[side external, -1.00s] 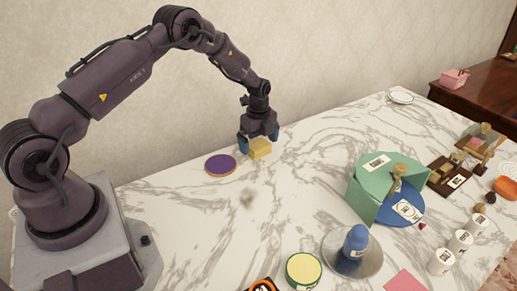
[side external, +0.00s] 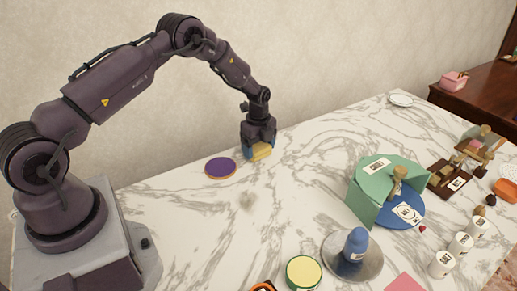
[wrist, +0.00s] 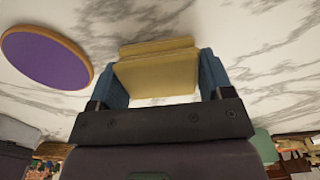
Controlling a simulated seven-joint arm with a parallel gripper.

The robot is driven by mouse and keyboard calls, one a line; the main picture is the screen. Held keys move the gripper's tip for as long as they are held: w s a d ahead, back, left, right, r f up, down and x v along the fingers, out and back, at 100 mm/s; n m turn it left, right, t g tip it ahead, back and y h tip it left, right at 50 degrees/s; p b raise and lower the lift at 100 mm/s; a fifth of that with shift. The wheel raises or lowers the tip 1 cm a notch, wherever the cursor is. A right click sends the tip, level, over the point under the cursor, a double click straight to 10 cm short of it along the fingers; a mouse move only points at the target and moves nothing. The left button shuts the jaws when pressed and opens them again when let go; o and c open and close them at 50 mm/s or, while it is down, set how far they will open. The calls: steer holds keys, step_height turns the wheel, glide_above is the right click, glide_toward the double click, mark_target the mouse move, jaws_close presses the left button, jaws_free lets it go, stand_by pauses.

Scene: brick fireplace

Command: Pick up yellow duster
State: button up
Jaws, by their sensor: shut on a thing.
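The yellow duster (side external: 262,151) is a small block-like thing on the marble table near the back wall. In the wrist view the duster (wrist: 156,74) sits between the two blue fingers. My gripper (side external: 257,152) is shut on it, with a finger against each side. It also shows in the wrist view (wrist: 161,78). The duster looks at or very close to the table surface; I cannot tell if there is a gap beneath it.
A purple round disc (side external: 220,167) lies just left of the gripper. A green holder (side external: 372,181) on a blue plate (side external: 403,213), a silver dish (side external: 337,262) with a blue object (side external: 355,243), and a yellow-topped tin (side external: 303,272) stand to the front right. The wall is close behind.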

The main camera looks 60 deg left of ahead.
steer(key=shift+r, duration=0.5)
steer(key=s+d+r, duration=0.2)
steer(key=s+r, duration=0.4)
steer(key=s+d+r, duration=0.2)
steer(key=s+r, duration=0.3)
steer(key=s, duration=0.2)
steer(key=shift+s+d+r, duration=0.15)
steer(key=shift+d+r, duration=0.15)
steer(key=shift+r, duration=0.05)
